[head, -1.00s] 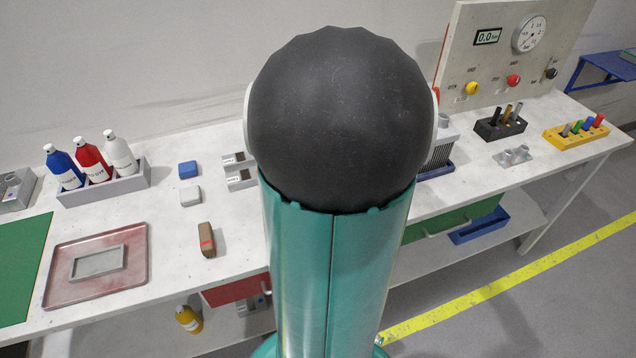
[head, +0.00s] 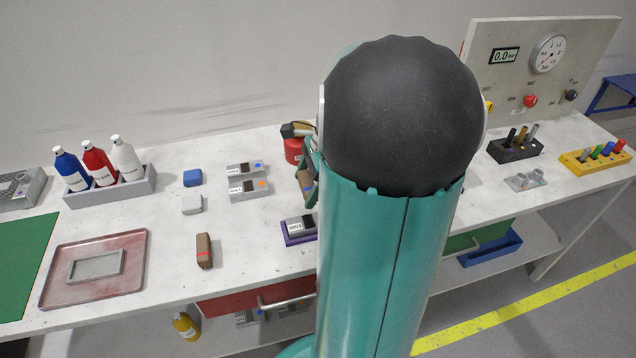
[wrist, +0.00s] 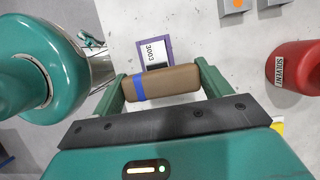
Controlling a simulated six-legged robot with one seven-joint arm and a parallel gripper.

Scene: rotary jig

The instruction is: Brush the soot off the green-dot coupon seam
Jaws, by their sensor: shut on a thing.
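My gripper (wrist: 161,85) is shut on a brown brush (wrist: 168,84) with a blue band, held crosswise between the green fingers. The brush (head: 305,186) also shows in the head view, partly hidden by my arm. Just beyond it in the wrist view is a grey coupon labelled 3003 (wrist: 153,52) in a purple holder (wrist: 168,44). This coupon (head: 296,228) also shows in the head view, with a dark patch; its right end is hidden. I cannot see a green dot on it. Contact between brush and coupon cannot be told.
Two coupons with blue (head: 245,169) and orange (head: 247,190) dots lie left of my arm. A red solvent can (wrist: 296,67) stands right of the gripper in the wrist view. A brush with a red band (head: 203,251) lies near the front edge, by a reddish tray (head: 135,268).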

